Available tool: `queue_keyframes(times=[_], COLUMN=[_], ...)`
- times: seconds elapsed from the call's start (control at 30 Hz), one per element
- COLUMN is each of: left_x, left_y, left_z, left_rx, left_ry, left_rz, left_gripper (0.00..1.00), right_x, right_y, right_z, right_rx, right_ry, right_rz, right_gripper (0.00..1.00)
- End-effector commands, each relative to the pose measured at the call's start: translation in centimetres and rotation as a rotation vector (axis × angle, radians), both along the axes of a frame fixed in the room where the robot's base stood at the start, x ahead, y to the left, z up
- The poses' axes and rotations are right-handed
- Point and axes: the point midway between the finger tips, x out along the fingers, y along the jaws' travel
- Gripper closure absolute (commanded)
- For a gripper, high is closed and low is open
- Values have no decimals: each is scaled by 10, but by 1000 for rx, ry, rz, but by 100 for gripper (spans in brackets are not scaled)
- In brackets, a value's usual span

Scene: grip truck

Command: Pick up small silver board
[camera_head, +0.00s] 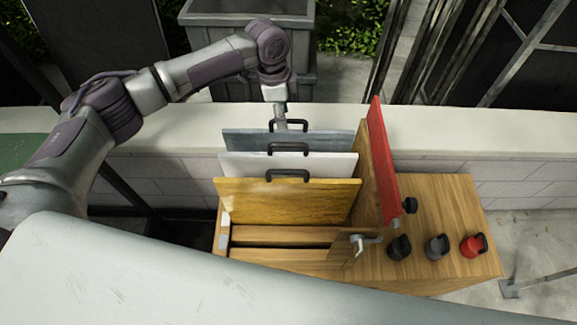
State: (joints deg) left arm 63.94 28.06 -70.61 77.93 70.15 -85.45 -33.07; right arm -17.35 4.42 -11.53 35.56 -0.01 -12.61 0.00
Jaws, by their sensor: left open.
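The silver-grey board (245,140) stands upright at the back of a row of boards in a wooden rack. It has a black handle (288,123) on its top edge. My left gripper (280,122) points down at this handle from behind and above, and its fingers overlap the handle in the picture. It is open; whether the handle lies between the fingers cannot be told. The lower part of the silver board is hidden by a white board (240,165) and a yellow board (285,203) in front. My right gripper is not in view.
A red board (381,160) stands at the right of the row, set crosswise. The wooden cabinet (440,200) carries black, grey and red knobs. A white-topped wall (450,140) and a grey planter (250,15) are behind. A pale surface (150,270) fills the lower left.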

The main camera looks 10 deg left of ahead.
Motion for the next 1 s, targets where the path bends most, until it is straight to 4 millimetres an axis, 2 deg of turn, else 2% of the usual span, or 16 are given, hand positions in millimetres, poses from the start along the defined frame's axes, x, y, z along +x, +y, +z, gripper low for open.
queue_keyframes(times=[0.13, 0.37, 0.47, 0.6, 0.9, 1.0], left_x=[1, 1, 1, 2, 2, 2], left_y=[-2, -8, -13, -15, -15, -15], left_z=[-19, -35, -49, -69, -76, -76], left_rx=[0, 0, 1, 0, -1, -1], left_ry=[1, 1, 1, 1, -1, -1], left_rz=[3, 1, 2, 3, 2, 3], left_gripper=[54, 54, 54, 54, 54, 69], right_x=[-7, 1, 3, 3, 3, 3], right_y=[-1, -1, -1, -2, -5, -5], right_z=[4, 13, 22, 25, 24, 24], right_rx=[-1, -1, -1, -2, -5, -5], right_ry=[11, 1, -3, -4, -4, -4], right_rz=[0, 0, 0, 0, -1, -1], right_gripper=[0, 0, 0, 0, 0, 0])
